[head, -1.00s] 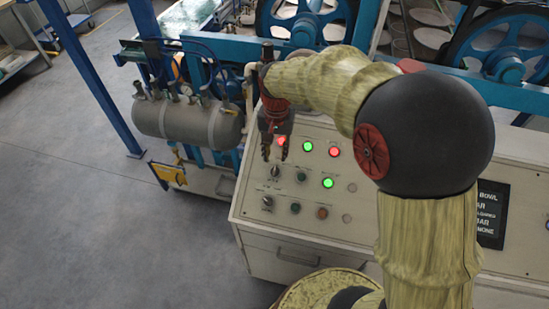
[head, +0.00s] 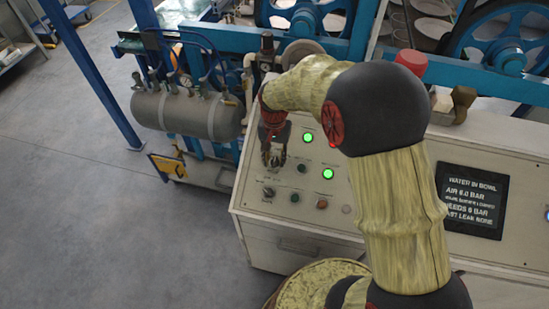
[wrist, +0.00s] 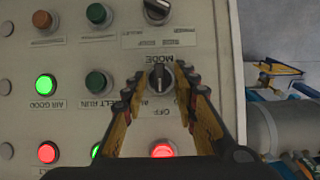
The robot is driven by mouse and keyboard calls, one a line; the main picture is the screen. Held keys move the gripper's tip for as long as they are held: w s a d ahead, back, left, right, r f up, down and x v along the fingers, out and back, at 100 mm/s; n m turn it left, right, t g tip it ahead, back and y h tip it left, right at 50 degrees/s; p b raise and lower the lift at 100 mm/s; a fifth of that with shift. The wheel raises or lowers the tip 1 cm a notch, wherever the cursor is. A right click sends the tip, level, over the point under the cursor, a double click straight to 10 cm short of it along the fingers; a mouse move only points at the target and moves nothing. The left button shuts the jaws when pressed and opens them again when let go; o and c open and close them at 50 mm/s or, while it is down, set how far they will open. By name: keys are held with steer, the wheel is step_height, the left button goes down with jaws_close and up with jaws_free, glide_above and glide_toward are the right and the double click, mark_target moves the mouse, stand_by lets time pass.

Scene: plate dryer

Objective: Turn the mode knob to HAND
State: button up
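The mode knob (wrist: 159,78) is a dark selector knob on the pale control panel (wrist: 215,40), seen upside down in the wrist view beside its MODE label, with OFF printed on its other side. Its pointer looks roughly in line with the MODE and OFF lettering; the exact setting is hard to read. My gripper (wrist: 160,84) is open, with one finger on each side of the knob and a small gap seeming to show. In the head view my gripper (head: 273,162) is low over the panel's left part and hides the mode knob.
A second selector knob (head: 268,192) is close to the mode knob. Green lamps (head: 328,174), red lamps (wrist: 162,151) and dark buttons (wrist: 96,82) crowd the panel. A grey tank (head: 185,113) stands left of it.

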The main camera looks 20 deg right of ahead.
steer(key=shift+c, duration=0.4)
jaws_close()
steer(key=shift+s, duration=0.1)
steer(key=n, duration=0.1)
steer(key=n+h+p, duration=0.1)
steer(key=n+g+h+p, duration=0.1)
steer(key=n, duration=0.1)
steer(key=shift+a, duration=0.25)
steer(key=shift+a+f+n+h+p, duration=0.15)
steer(key=shift+n+h+p, duration=0.15)
steer(key=shift+n+h, duration=0.45)
steer(key=shift+f+n+h+p, duration=0.1)
steer(key=shift+n+h+p, duration=0.25)
steer(key=shift+n, duration=0.8)
steer(key=shift+o, duration=0.4)
jaws_free()
steer(key=shift+r, duration=0.1)
